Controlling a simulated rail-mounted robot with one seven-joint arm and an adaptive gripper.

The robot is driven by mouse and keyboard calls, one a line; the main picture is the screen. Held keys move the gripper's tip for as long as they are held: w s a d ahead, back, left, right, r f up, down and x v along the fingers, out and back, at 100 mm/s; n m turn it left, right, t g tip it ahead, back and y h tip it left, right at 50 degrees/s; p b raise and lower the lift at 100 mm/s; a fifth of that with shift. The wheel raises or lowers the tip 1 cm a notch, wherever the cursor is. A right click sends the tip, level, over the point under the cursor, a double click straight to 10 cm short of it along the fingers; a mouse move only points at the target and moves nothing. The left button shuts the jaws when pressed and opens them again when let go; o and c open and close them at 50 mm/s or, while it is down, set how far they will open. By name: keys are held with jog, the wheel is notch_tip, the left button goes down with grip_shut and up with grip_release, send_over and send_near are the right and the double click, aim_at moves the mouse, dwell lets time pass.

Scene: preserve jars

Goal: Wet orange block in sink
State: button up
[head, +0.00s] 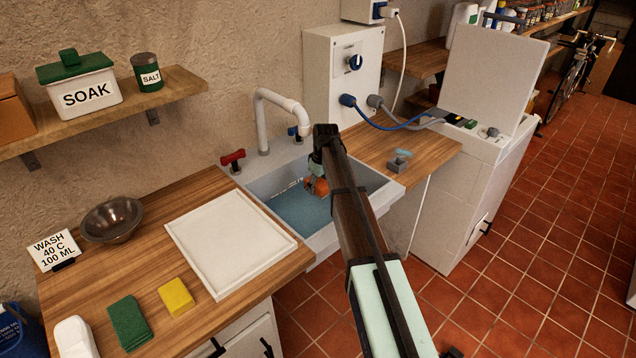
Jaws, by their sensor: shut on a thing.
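The orange block (321,187) is low inside the sink (262,187), near its back right part. My gripper (317,176) points down into the sink and is shut on the orange block. My arm hides part of the sink's right side and part of the gripper. Blue water (295,212) covers the sink's bottom. I cannot tell whether the block touches the water. The white tap (272,105) arches over the back of the sink, left of my gripper, with a red handle (232,159) and a blue handle (293,131).
A white drain tray (230,240) lies left of the sink. A yellow sponge (176,297), a green pad (129,322) and a metal bowl (112,218) are on the wooden counter. A small grey-blue item (400,158) sits on the right counter, beside an open-lidded white machine (470,190).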

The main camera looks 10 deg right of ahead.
aim_at(317, 211)
jog(key=shift+f+b, duration=1.85)
jog(key=shift+f, duration=3.15)
jog(key=shift+f, duration=0.2)
jog(key=shift+r, duration=0.1)
jog(key=shift+r+p, duration=4.25)
jog(key=shift+r, duration=4.7)
jog(key=shift+r+p, duration=0.95)
jog(key=shift+r, duration=1.05)
